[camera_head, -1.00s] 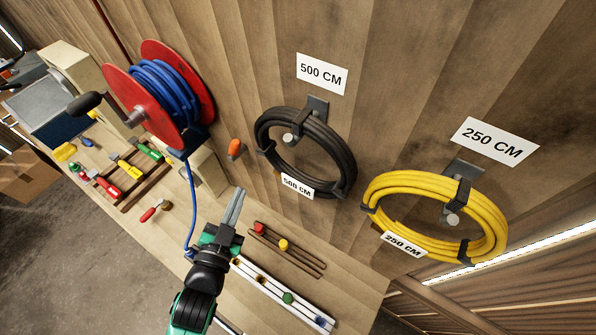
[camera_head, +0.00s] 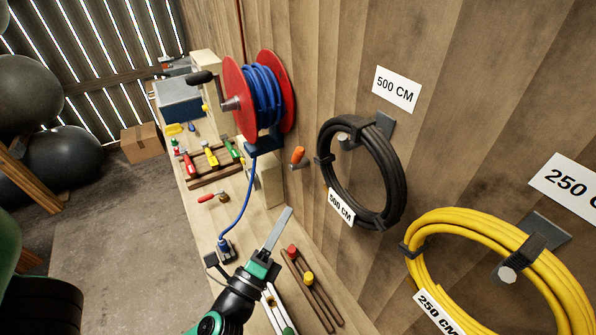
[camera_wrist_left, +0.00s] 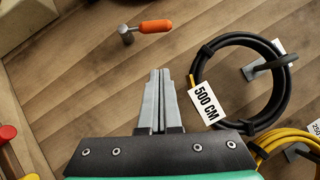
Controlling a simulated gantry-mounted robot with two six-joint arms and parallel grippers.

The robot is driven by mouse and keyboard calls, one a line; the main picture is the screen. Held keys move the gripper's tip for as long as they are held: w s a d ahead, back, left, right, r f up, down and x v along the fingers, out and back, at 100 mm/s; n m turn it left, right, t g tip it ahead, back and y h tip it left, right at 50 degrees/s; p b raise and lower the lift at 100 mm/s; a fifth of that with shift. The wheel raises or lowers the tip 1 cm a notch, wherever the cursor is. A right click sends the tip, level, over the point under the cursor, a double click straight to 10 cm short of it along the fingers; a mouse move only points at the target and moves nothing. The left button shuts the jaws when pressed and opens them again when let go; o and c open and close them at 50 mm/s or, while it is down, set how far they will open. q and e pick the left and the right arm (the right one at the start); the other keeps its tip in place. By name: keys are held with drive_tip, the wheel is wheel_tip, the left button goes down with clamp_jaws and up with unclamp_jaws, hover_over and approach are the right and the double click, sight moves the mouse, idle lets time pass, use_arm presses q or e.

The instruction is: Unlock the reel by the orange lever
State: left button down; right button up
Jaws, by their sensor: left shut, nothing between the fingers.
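The orange lever (camera_head: 297,156) sticks out of the wooden wall, just right of the reel's base. In the left wrist view the lever (camera_wrist_left: 155,26) lies level, with a grey metal pivot at its left end. The reel (camera_head: 262,97) has red side discs, blue hose and a dark crank handle. My left gripper (camera_head: 285,212) is shut and empty, below the lever and apart from it. In the left wrist view its fingertips (camera_wrist_left: 160,72) point toward the lever with a gap between. My right gripper is not in view.
A black 500 CM hose coil (camera_head: 390,180) hangs right of the lever, and a yellow 250 CM coil (camera_head: 500,235) hangs farther right. The bench holds tools (camera_head: 185,160) and wooden rails (camera_head: 312,290). Blue hose (camera_head: 241,205) runs down to a fitting (camera_head: 226,246).

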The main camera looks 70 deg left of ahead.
sight(296, 159)
use_arm(q)
drive_tip(key=s+a+r+p+x, duration=0.1)
drive_tip(key=p+x, duration=0.4)
drive_tip(key=x, duration=0.6)
drive_tip(key=shift+s+a+p, duration=0.3)
drive_tip(key=shift+a, duration=0.15)
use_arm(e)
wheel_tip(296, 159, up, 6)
use_arm(q)
drive_tip(key=shift+r, duration=0.1)
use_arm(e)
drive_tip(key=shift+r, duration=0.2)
